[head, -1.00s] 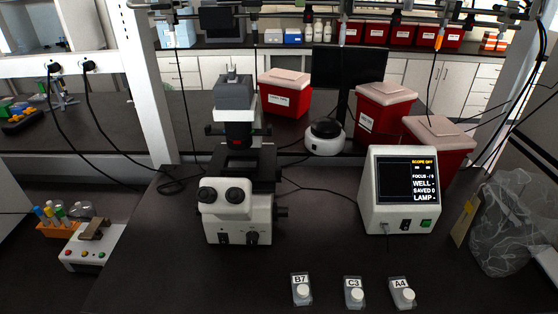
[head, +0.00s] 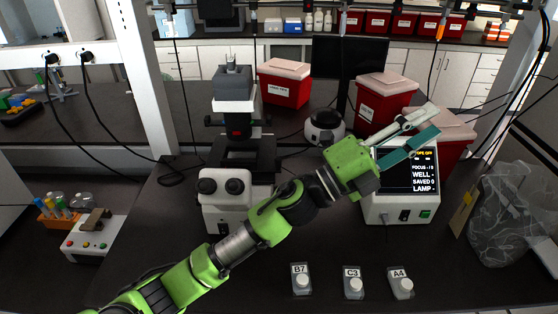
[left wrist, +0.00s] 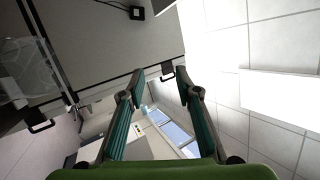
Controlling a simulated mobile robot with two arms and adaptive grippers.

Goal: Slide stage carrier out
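The microscope (head: 237,190) stands on the dark bench left of centre in the head view. Its dark stage (head: 240,155) lies below the grey head and behind the white eyepiece body; I cannot make out a separate carrier on it. My left gripper (head: 434,119) is raised to the right of the microscope, in front of the display box's top edge. Its teal-padded fingers are apart with nothing between them, as the left wrist view also shows (left wrist: 160,74). That view shows ceiling and wall, not the microscope. My right gripper is not in view.
A white display box (head: 390,208) reads "SCOPE OFF", partly covered by my left arm. Red bins (head: 383,100) stand behind. A clear bag (head: 503,222) is at right.

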